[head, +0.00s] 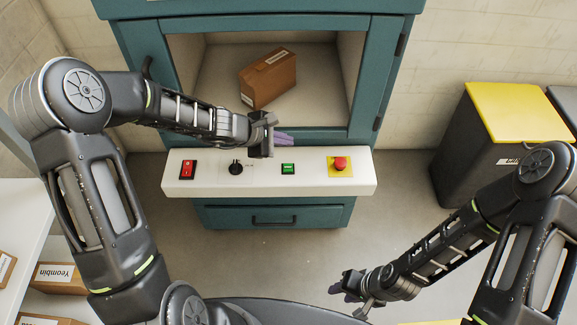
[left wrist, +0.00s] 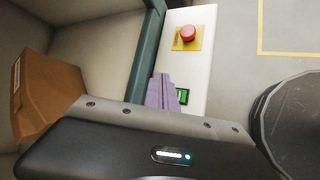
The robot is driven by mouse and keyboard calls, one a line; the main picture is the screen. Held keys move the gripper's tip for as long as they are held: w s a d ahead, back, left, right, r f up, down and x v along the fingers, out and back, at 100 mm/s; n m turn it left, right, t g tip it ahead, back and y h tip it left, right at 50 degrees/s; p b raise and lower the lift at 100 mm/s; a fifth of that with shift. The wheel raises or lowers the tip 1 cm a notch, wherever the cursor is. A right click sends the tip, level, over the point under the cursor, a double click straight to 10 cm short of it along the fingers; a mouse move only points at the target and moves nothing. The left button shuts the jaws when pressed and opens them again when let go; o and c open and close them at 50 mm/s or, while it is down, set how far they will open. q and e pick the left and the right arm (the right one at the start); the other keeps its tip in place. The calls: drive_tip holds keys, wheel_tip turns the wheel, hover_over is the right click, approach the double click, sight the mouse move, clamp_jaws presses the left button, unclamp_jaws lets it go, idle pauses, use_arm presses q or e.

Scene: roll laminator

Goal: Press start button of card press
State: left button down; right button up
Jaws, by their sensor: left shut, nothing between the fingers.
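The machine is a teal cabinet (head: 376,75) with a white control panel (head: 262,183) across its front. A green button (head: 288,169) sits right of the panel's middle. My left gripper (head: 284,138) is shut and empty, its purple fingers above and behind the green button in the head view. In the left wrist view the purple fingers (left wrist: 161,92) lie beside the green button (left wrist: 182,96) and partly cover it; I cannot tell whether they touch. My right gripper (head: 345,290) is low at the right, away from the panel; its finger opening is unclear.
The panel also has a red switch (head: 188,169), a black knob (head: 236,168) and a red mushroom button (head: 340,163) on yellow. A cardboard box (head: 268,78) lies inside the cabinet's opening. A yellow-lidded bin (head: 512,112) stands right. Boxes (head: 58,278) sit on a shelf at left.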

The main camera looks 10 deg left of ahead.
use_arm(q)
drive_tip(key=b, duration=0.7)
hover_over(285, 168)
wheel_tip(285, 168, down, 8)
drive_tip(key=shift+s+f, duration=0.1)
drive_tip(key=shift+f+b, duration=0.3)
drive_tip(key=shift+b, duration=0.25)
idle(1.2)
drive_tip(key=shift+f+b, duration=0.45)
drive_tip(key=shift+b, duration=0.1)
